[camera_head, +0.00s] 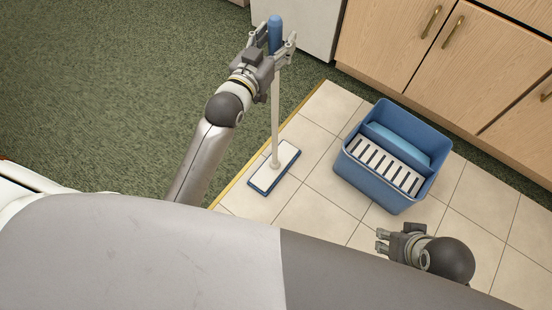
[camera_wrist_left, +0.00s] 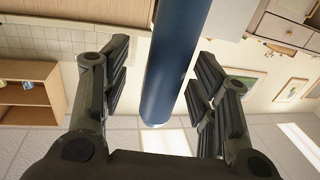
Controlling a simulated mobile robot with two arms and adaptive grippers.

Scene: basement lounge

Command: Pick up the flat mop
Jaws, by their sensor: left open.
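The flat mop stands upright on the tiled floor, with a pale pole, a blue grip at the top and a white and blue flat head (camera_head: 274,167) at the bottom. My left gripper (camera_head: 279,45) is at the top of the mop, its fingers on either side of the blue grip (camera_head: 275,32). In the left wrist view the blue grip (camera_wrist_left: 174,65) runs between the open fingers, with gaps visible on both sides. My right gripper (camera_head: 381,241) is low at the right, away from the mop; its fingers look apart and hold nothing visible.
A blue bucket (camera_head: 353,171) with a slotted wringer stands on the tiles right of the mop. Wooden cabinets (camera_head: 400,50) with brass handles and a white appliance (camera_head: 305,22) line the back. Green carpet (camera_head: 100,90) lies open to the left.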

